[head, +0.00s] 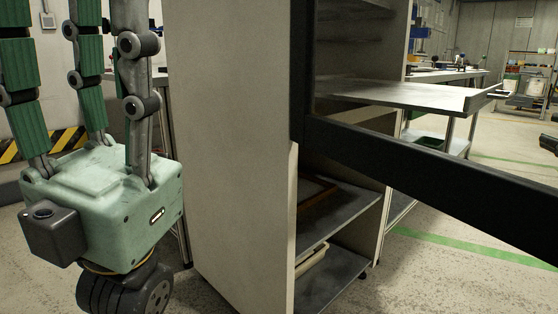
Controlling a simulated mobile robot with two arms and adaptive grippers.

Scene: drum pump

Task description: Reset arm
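My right gripper (80,65) stands large and close at the left of the head view. Its green palm block is low in the picture and its jointed fingers with green pads point straight up. The fingers are apart, with nothing held between them. Their tips run out of the top edge. My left gripper does not show. No drum or pump can be made out.
A tall pale cabinet (232,160) stands just right of the gripper, with dark shelves (345,215). A black frame bar (430,178) crosses in front of it. Workbenches (445,76) stand behind. Open floor with green lines (470,250) lies at the right.

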